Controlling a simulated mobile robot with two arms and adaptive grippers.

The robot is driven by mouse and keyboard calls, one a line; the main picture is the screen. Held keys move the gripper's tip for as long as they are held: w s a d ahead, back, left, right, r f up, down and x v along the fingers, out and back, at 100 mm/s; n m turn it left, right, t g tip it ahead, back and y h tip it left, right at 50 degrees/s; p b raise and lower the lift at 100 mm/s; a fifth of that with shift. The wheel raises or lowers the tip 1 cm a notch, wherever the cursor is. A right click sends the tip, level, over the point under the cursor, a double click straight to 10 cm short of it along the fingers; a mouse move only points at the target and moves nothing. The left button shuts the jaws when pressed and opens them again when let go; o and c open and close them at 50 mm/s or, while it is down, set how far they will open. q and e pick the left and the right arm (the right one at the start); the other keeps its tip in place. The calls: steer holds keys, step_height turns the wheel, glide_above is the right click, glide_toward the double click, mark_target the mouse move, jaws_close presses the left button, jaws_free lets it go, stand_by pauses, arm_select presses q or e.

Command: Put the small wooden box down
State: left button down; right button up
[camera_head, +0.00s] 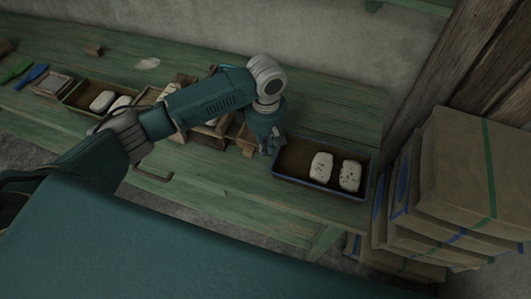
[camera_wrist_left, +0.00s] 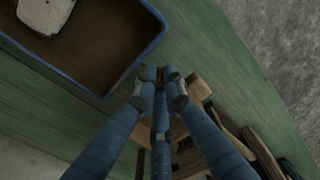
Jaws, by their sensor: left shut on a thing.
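My left gripper (camera_head: 268,146) is low over the green bench, just left of the blue-rimmed tray. In the left wrist view its blue fingers (camera_wrist_left: 160,88) come close together, shut on the small wooden box. A brown wooden piece (camera_head: 246,141), which looks like this box, shows beside the gripper. Light wood (camera_wrist_left: 199,89) shows beside and behind the fingers in the wrist view. The fingers hide much of it, and I cannot tell whether it touches the bench. My right gripper is not in view.
The blue-rimmed tray (camera_head: 318,196) holds two white speckled blocks (camera_head: 321,166). Wooden pieces (camera_head: 208,138) crowd the bench (camera_head: 215,180) left of the gripper. Another tray (camera_head: 75,101) with pale blocks stands farther left. Cardboard boxes (camera_head: 455,170) are stacked at right. The bench front is mostly clear.

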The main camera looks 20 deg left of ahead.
arm_select(q)
steer(key=shift+f, duration=2.25)
steer(key=c, duration=2.1)
jaws_free()
steer(key=shift+f, duration=0.1)
step_height(320, 180, up, 12)
steer(key=shift+r+b, duration=0.1)
steer(key=shift+b, duration=0.2)
